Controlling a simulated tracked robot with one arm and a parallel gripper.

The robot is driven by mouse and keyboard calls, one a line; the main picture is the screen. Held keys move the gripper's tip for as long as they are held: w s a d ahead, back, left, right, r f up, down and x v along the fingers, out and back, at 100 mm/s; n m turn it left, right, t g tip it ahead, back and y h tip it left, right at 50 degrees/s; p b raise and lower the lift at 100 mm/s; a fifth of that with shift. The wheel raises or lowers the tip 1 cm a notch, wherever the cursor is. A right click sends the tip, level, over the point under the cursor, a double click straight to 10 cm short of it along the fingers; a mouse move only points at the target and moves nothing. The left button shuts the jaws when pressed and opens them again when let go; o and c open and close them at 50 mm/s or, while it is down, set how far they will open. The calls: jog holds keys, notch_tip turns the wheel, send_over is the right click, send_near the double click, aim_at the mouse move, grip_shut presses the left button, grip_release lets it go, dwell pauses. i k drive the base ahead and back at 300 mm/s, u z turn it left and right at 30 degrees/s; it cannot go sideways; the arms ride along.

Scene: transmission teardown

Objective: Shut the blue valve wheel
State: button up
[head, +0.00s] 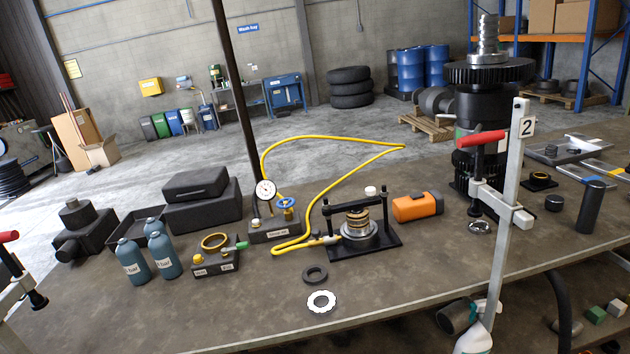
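The blue valve wheel (286,202) is small and sits on top of a dark labelled block (274,231) near the middle of the bench. A round white pressure gauge (265,190) stands at the block's left side. A yellow hose (330,138) loops behind the wheel, and its near end runs past the block to a black press-like fixture (362,236) on the right. I cannot tell from this distance whether the valve is open or shut. My gripper is not in view.
Blue-grey bottles (132,262) and a small block with a green lever (215,262) stand left of the valve. A dark ring (315,274) and a white toothed ring (321,301) lie in front.

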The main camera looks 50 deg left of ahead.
aim_at(285, 206)
jog(key=u, duration=0.45)
jog(key=i, duration=1.4)
jog(key=u, duration=0.85)
jog(key=i, duration=0.4)
jog(key=u, duration=0.3)
jog(key=k, duration=0.9)
jog(key=u, duration=0.2)
jog(key=i, duration=0.9)
jog(key=z, duration=0.1)
